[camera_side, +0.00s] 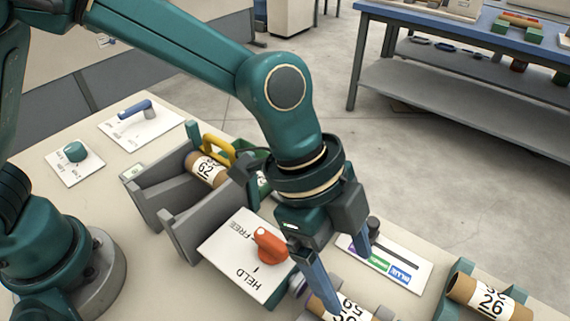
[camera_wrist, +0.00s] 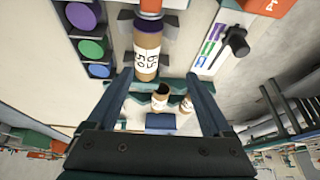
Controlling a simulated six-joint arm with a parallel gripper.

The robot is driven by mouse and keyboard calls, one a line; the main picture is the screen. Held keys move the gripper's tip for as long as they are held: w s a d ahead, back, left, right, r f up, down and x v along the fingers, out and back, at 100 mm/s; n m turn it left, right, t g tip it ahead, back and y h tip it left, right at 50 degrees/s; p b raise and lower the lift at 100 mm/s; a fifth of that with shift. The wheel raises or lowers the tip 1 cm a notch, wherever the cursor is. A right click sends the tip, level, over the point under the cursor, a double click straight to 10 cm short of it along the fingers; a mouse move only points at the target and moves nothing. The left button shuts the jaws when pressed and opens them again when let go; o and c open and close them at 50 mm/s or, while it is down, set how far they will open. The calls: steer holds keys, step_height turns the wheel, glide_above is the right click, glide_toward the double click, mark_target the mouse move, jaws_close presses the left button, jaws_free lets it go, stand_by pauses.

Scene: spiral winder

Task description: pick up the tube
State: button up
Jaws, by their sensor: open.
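A cardboard tube with a white number label (camera_side: 352,308) lies low in the side view by my gripper's fingertips, cut by the bottom edge. In the wrist view a brown tube with a white label and a purple band (camera_wrist: 146,55) lies ahead, between the lines of the two fingers. My gripper (camera_side: 345,278) is open and points down over this area; both fingers also show in the wrist view (camera_wrist: 162,80). I see nothing held between them. Another tube, labelled 62 (camera_side: 206,169), rests in a grey cradle, and one labelled 26 (camera_side: 488,297) sits in a green holder at the right.
A white FREE/HELD plate with an orange lever (camera_side: 270,245) stands close left of my gripper. A slider panel with coloured labels (camera_side: 405,272) lies just right of it. A grey cradle (camera_side: 185,235) stands behind the plate. A blue bench (camera_side: 450,22) is at the back.

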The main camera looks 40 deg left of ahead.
mark_target(348, 311)
steer(key=shift+s+d+f+g, duration=0.15)
steer(key=shift+s+d+f, duration=0.05)
steer(key=shift+s+f, duration=0.35)
steer(key=shift+s+d+f+g, duration=0.15)
steer(key=shift+s+d+f, duration=0.05)
steer(key=shift+s+f, duration=0.3)
steer(key=shift+x, duration=2.35)
steer(key=shift+w+a+f, duration=0.1)
steer(key=shift+f, duration=0.15)
jaws_close()
